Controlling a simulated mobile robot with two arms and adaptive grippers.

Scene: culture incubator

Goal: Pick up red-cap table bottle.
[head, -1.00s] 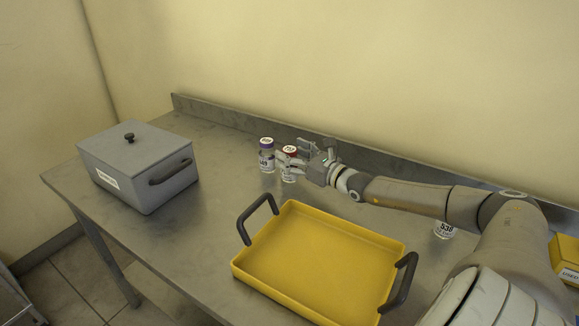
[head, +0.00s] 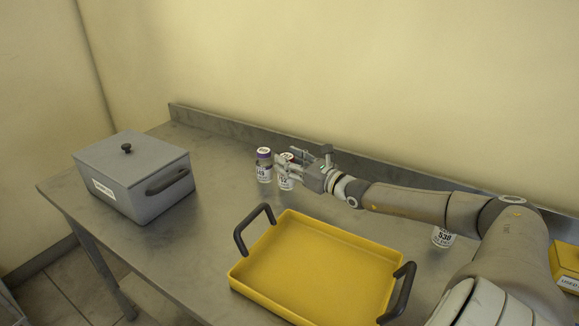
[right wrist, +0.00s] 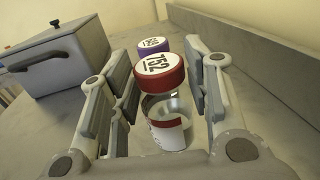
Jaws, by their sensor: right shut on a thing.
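The red-cap bottle (head: 286,184) is a small clear bottle with a white label, upright at the back of the table. In the right wrist view, its red cap (right wrist: 161,80) has a white top reading 752. My right gripper (head: 284,163) reaches it from the right, with its fingers on both sides of the bottle, shut on it. The fingers hide part of the cap in the head view. I cannot tell whether its base is off the table. My left gripper is not in view.
A purple-cap bottle (head: 264,172) stands close beside it on the left. A grey lidded box (head: 150,185) is at the left. A yellow tray (head: 320,262) with dark handles lies in front. Another bottle (head: 443,238) stands behind my right arm. A yellow container (head: 566,262) is at the right edge.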

